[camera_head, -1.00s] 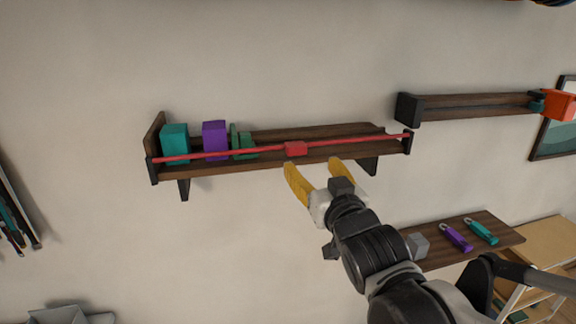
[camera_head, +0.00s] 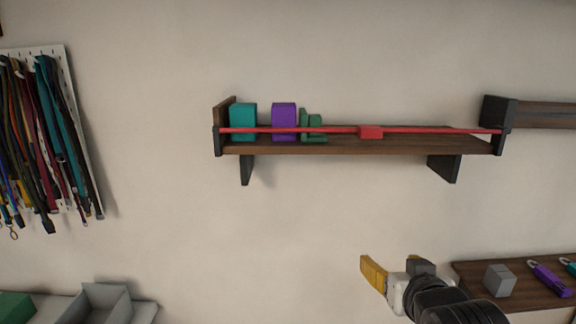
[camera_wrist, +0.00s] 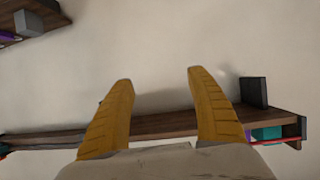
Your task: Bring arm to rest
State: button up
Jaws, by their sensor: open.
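My gripper (camera_head: 388,268) is at the lower right of the head view, in front of the wall and below the wooden shelf (camera_head: 390,148). In the wrist view its two yellow fingers (camera_wrist: 160,100) stand wide apart with nothing between them. The gripper is open and empty. My arm runs from it down past the bottom edge of the head view. The shelf edge also shows behind the fingers in the wrist view (camera_wrist: 165,126).
A red bar (camera_head: 430,130) with a red block (camera_head: 370,132) crosses the shelf front. Teal (camera_head: 243,122) and purple (camera_head: 284,121) blocks stand on the shelf. A lower shelf (camera_head: 470,272) with a grey cube (camera_head: 499,280) is near my arm. Cords (camera_head: 50,130) hang left.

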jog(key=s+f+g+b, duration=0.2)
jog(key=s+f+b, duration=0.2)
jog(key=f, duration=0.5)
jog(key=s+a+f+g+b, duration=0.1)
jog(key=s+f+b, duration=0.3)
jog(key=f, duration=0.5)
jog(key=s+f+g+b, duration=0.3)
jog(key=s+f+b, duration=0.1)
jog(key=f+b, duration=0.4)
notch_tip(320, 180, down, 2)
jog(key=shift+a+f+n+y, duration=0.1)
jog(key=shift+a+n+y, duration=0.05)
jog(key=shift+n+y, duration=0.2)
